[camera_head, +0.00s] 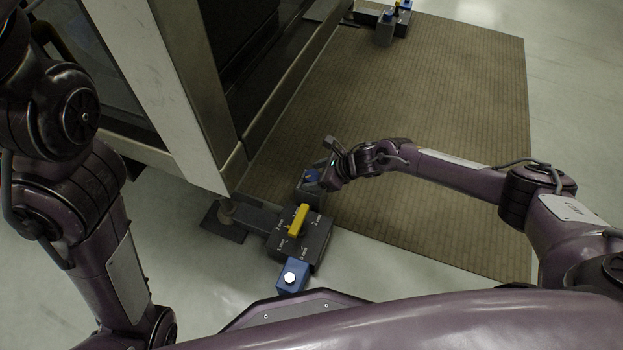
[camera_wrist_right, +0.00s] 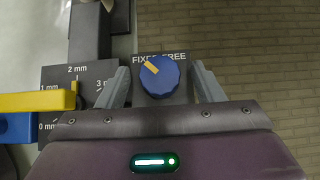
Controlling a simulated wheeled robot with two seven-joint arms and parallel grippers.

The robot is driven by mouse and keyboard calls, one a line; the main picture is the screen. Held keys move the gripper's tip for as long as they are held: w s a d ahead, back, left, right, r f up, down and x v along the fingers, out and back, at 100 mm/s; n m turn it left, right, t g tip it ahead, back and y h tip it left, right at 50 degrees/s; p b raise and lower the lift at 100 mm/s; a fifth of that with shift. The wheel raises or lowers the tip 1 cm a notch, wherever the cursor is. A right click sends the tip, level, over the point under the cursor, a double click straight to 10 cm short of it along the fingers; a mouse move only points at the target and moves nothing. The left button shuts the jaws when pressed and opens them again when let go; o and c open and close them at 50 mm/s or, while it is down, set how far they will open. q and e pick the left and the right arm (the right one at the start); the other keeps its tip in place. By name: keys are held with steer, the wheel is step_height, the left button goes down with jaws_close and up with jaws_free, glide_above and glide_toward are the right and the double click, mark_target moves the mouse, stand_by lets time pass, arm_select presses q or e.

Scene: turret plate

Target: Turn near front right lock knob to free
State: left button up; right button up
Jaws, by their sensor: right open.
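The lock knob (camera_wrist_right: 160,77) is round and blue with an orange pointer mark. It sits on a dark grey block marked FIXED and FREE, and the mark points up and left, toward FIXED. In the head view the knob (camera_head: 311,176) shows partly beside my right gripper (camera_head: 321,172). My right gripper (camera_wrist_right: 160,70) is open in the wrist view, with one finger on each side of the knob and small gaps visible. Whether the fingers are down at knob height is hard to tell. My left arm shows at the left of the head view, but its gripper is out of frame.
A grey dial block (camera_head: 312,248) with millimetre marks and a yellow handle (camera_head: 299,220) stands close to the knob. A blue block with a white button (camera_head: 291,277) is in front of it. The machine frame (camera_head: 205,100) rises at left.

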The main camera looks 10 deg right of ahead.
steer(key=shift+x, duration=0.75)
steer(key=shift+r, duration=0.1)
steer(key=c, duration=1)
